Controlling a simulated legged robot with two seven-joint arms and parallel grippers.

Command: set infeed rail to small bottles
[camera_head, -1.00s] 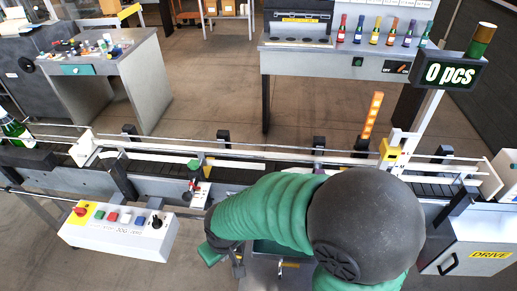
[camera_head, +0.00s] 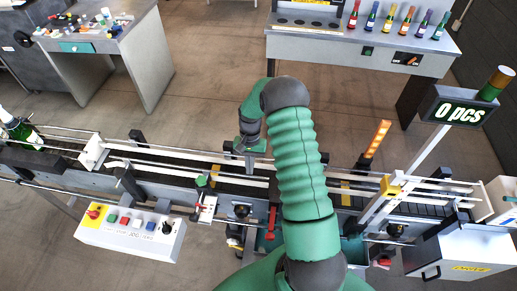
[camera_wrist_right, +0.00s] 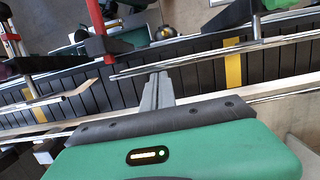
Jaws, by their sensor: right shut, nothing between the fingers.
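The pale guide rails (camera_head: 170,150) run lengthwise along the dark conveyor belt, and a silver rail also shows in the right wrist view (camera_wrist_right: 220,56). My right gripper (camera_head: 247,150) is over the far side of the conveyor, beside the rails. In the right wrist view its grey fingers (camera_wrist_right: 157,88) are together and empty, close to the silver rail; I cannot tell whether they touch it. A red handle (camera_head: 271,222) stands at the conveyor's near side. My left gripper is not in view.
A green bottle (camera_head: 22,132) stands at the conveyor's left end. A button panel (camera_head: 130,232) is at the front left and a drive box (camera_head: 460,255) at the right. Open floor lies behind the conveyor.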

